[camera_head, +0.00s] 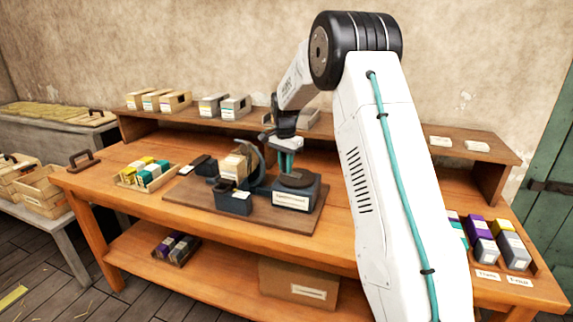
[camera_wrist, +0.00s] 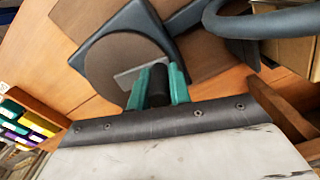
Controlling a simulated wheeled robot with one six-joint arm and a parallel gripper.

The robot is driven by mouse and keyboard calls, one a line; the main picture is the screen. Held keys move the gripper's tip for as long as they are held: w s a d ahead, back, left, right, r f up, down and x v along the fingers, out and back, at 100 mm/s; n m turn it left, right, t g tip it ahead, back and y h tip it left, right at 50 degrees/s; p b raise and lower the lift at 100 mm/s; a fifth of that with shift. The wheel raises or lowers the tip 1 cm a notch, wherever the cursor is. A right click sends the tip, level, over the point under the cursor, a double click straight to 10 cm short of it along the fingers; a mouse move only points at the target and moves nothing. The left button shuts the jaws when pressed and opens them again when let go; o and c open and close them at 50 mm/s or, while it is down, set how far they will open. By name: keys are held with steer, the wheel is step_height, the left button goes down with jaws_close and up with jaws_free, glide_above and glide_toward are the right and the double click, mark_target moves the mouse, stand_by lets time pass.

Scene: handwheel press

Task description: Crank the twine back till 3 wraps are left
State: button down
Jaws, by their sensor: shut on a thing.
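My gripper (camera_head: 287,160) reaches down over the dark bench device (camera_head: 308,194) with a white label on its front. In the wrist view, its teal fingers (camera_wrist: 158,88) are shut on an upright black knob (camera_wrist: 159,75). The knob stands on a flat grey crank arm (camera_wrist: 128,78) above a round brown disc (camera_wrist: 105,62) in a dark housing (camera_wrist: 139,17). A dark curved ring (camera_wrist: 262,24) stands beside it, also seen in the head view (camera_head: 258,160). I cannot make out any twine or count wraps in either view.
The device sits on a brown board (camera_head: 190,194) on the wooden bench (camera_head: 95,185). Beige blocks (camera_head: 237,165) and a dark bin (camera_head: 233,201) stand left of it. A tray of coloured boxes (camera_head: 146,174) lies further left. More boxes (camera_head: 482,242) stand at right. A raised shelf (camera_head: 185,117) runs behind.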

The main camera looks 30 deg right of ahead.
mark_target(293, 183)
steer(key=n, duration=0.2)
steer(key=s+a+n, duration=0.1)
steer(key=n, duration=0.1)
steer(key=shift+s+a+n, duration=0.15)
steer(key=shift+a+n, duration=0.05)
steer(key=shift+n, duration=0.1)
steer(key=n, duration=0.1)
steer(key=s+n, duration=0.1)
steer(key=n, duration=0.1)
steer(key=s+a+n, duration=0.1)
steer(key=n, duration=0.2)
steer(key=s+n, duration=0.1)
steer(key=n, duration=0.3)
steer(key=shift+s, duration=0.35)
steer(key=shift+s+d+n, duration=0.1)
steer(key=shift+s+n, duration=0.2)
steer(key=shift+n, duration=0.6)
steer(key=shift+s+d+n, duration=0.15)
steer(key=shift+s+n, duration=0.2)
steer(key=shift+n, duration=0.55)
steer(key=shift+s+d+n, duration=0.1)
steer(key=shift+s+n, duration=0.2)
steer(key=shift+n, duration=0.6)
steer(key=c, duration=1.3)
jaws_free()
steer(key=shift+r, duration=0.1)
